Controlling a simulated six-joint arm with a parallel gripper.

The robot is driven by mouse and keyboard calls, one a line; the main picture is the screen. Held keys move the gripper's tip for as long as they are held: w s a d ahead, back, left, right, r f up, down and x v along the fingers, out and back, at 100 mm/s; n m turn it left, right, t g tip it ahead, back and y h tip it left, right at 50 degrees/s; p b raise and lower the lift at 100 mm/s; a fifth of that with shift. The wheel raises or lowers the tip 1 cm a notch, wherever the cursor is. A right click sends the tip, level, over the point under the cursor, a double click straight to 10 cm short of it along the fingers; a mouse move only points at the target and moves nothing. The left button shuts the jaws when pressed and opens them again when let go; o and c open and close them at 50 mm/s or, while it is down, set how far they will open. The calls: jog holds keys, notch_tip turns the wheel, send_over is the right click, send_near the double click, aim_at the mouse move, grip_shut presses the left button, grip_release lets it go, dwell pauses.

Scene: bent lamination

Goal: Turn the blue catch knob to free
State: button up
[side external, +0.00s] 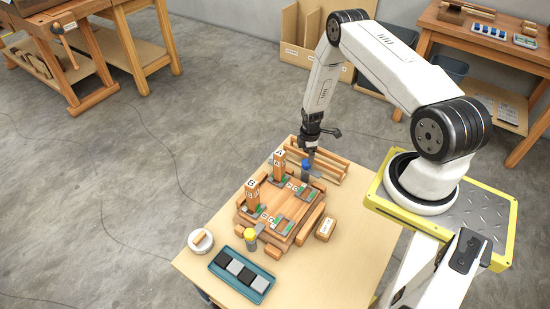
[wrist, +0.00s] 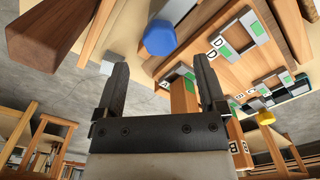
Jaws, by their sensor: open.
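The blue catch knob (wrist: 159,38) shows in the wrist view beyond and between my open fingers. It also shows in the side view (side external: 306,168) at the back of the wooden fixture (side external: 283,210), just below my gripper (side external: 313,153). In the wrist view my gripper (wrist: 160,85) has its two dark fingers spread wide with nothing between them. The fingers look apart from the knob. Whether the knob stands at free cannot be read from these views.
Upright wooden blocks A (side external: 279,164) and B (side external: 252,194) stand on the fixture's left side. A yellow knob (side external: 250,237) is at its front. A blue tray (side external: 242,273) with dark and grey pieces and a round white dish (side external: 200,241) lie at the table's front left.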

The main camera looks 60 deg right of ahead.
aim_at(306, 162)
jog(key=shift+r, duration=1.4)
jog(key=shift+r, duration=0.1)
jog(key=shift+w+a+r, duration=0.1)
jog(key=shift+w+r, duration=0.05)
jog(key=shift+r, duration=0.05)
jog(key=w+a+r+m+t, duration=0.1)
jog(key=w+a+r+m, duration=0.1)
jog(key=a+r, duration=0.6)
jog(key=w+a+r+m, duration=0.15)
jog(key=a+r, duration=0.25)
jog(key=r, duration=0.7)
jog(key=s+a+r+m+t, duration=0.1)
jog(key=s+a+r+m, duration=0.4)
jog(key=s+a+r, duration=0.5)
notch_tip(306, 162, up, 3)
jog(key=a, duration=0.2)
jog(key=shift+s+a+f+m+t, duration=0.2)
jog(key=shift+s+a+m+t, duration=0.1)
jog(key=shift+s+a+m, duration=0.1)
jog(key=shift+w, duration=0.15)
